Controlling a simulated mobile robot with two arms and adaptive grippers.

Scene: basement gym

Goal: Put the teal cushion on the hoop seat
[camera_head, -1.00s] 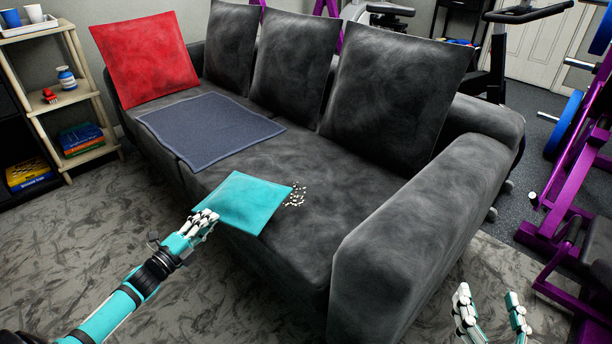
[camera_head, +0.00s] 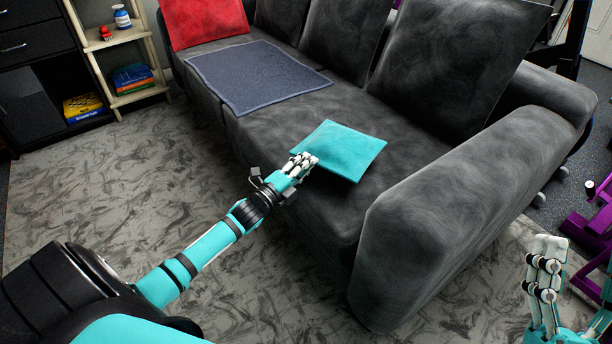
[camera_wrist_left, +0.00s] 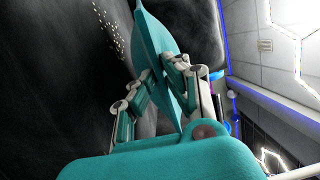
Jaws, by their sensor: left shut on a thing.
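The teal cushion (camera_head: 340,150) is small and square, and shows over the front of the dark sofa seat in the head view. My left gripper (camera_head: 306,163) is shut on its near edge. In the left wrist view, the cushion (camera_wrist_left: 160,55) is seen edge-on, pinched between the fingers (camera_wrist_left: 168,85), with dark sofa surface to its left. It looks held off the seat, but the exact gap is unclear. My right gripper (camera_head: 577,258) is at the lower right, empty, with its fingers apart. The hoop seat is not in view.
The dark sofa (camera_head: 440,190) fills the middle; its thick arm is right of the cushion. A blue-grey mat (camera_head: 255,78) and a red cushion (camera_head: 205,20) lie farther along it. A wooden shelf (camera_head: 135,55) stands upper left. Purple gym equipment (camera_head: 592,225) is at right. Patterned floor at left is clear.

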